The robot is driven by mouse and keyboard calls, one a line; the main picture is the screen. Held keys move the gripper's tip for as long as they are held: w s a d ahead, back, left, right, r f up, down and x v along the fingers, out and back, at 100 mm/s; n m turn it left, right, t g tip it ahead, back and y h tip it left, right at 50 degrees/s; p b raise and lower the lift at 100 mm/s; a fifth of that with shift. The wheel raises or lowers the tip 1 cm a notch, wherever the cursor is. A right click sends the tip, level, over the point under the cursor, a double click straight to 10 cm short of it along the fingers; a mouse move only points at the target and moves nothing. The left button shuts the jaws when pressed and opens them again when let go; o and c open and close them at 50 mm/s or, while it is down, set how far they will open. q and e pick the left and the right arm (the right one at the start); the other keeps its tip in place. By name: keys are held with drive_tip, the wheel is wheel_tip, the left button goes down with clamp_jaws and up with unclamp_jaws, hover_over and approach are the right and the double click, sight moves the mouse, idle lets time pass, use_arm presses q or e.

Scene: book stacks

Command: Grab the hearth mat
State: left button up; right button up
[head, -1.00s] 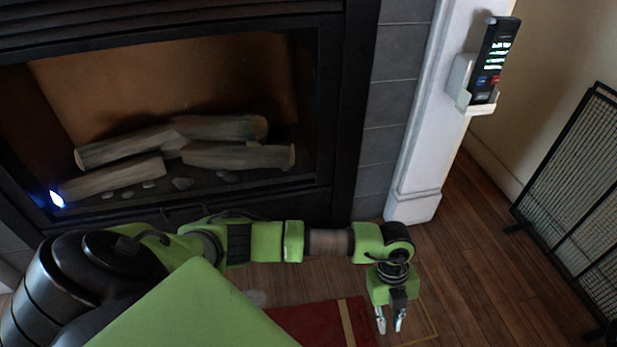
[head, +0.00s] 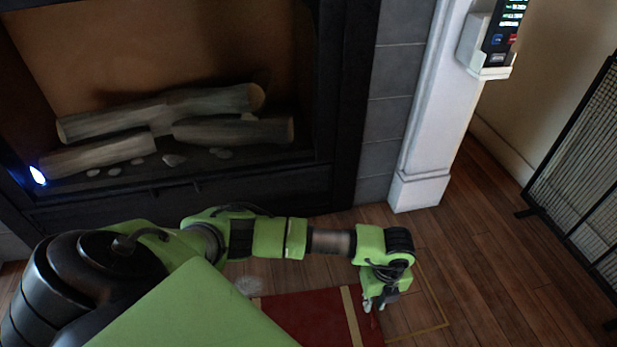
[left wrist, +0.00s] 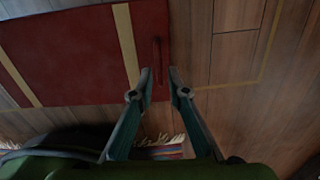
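The hearth mat (head: 315,318) appears to be the dark red, flat piece with tan stripes on the wood floor before the fireplace. It also fills the upper left of the left wrist view (left wrist: 70,60). A dark red, handle-like strip (left wrist: 157,55) lies near its right edge. My left gripper (head: 374,305) points down over the mat's right end. In the left wrist view its fingers (left wrist: 160,78) are apart with nothing between them, near that strip and the mat's right edge. My arm hides part of the mat in the head view. My right gripper is not in view.
A fireplace with logs (head: 165,125) stands behind my arm. A white post (head: 430,130) holds a remote (head: 505,28). A black mesh screen (head: 580,165) stands right. A fringed, striped textile (left wrist: 165,152) shows behind my fingers. Floor right of the mat is clear.

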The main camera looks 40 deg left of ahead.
use_arm(q)
drive_tip(key=shift+a+f+b, duration=0.1)
drive_tip(key=shift+f+b, duration=2.4)
drive_tip(key=shift+f, duration=0.15)
drive_tip(key=shift+r, duration=0.1)
clamp_jaws()
